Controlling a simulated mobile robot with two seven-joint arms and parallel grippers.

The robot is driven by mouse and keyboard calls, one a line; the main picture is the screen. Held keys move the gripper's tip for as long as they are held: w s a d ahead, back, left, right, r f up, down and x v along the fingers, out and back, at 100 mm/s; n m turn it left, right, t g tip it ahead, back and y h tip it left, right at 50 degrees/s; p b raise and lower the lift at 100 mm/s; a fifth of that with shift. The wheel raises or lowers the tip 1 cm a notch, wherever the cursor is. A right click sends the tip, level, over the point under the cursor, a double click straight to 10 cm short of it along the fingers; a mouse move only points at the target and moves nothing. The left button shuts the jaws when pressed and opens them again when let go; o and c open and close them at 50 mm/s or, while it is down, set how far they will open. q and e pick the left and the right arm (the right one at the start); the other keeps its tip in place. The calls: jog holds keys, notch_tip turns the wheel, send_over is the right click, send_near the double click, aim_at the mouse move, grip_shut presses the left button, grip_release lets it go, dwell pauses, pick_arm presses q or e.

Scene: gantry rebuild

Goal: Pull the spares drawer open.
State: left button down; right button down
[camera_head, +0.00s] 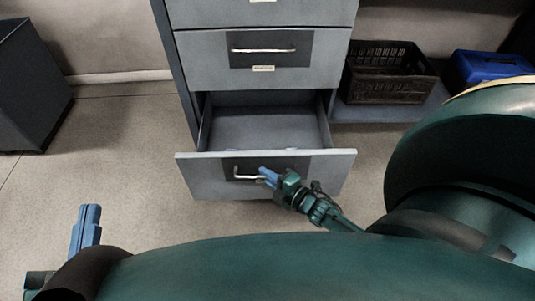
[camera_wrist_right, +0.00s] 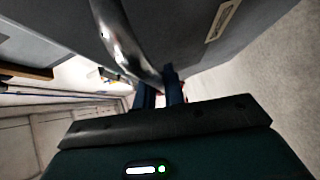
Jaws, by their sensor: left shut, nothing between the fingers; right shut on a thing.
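The drawer (camera_head: 330,172) is the lowest one showing in the grey cabinet in the head view. It stands pulled out, and its inside looks empty. Its curved metal handle (camera_head: 240,175) is on a dark panel on the front. My right gripper (camera_head: 266,174) is shut on the right part of this handle. In the right wrist view the blue fingers (camera_wrist_right: 160,92) are at the end of the shiny handle (camera_wrist_right: 125,45). My left gripper (camera_head: 88,222) is at the lower left of the head view, shut and empty, well away from the cabinet.
A closed drawer (camera_head: 205,62) with its own handle is above the open one. A black basket (camera_head: 388,85) and a blue box (camera_head: 490,68) stand on a low shelf at the right. A dark box (camera_head: 30,85) stands at the left. The floor between is clear.

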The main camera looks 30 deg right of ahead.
dwell(0.4)
pick_arm(q)
jog(key=shift+r, duration=0.1)
pick_arm(e)
jog(key=c, duration=1.5)
grip_release()
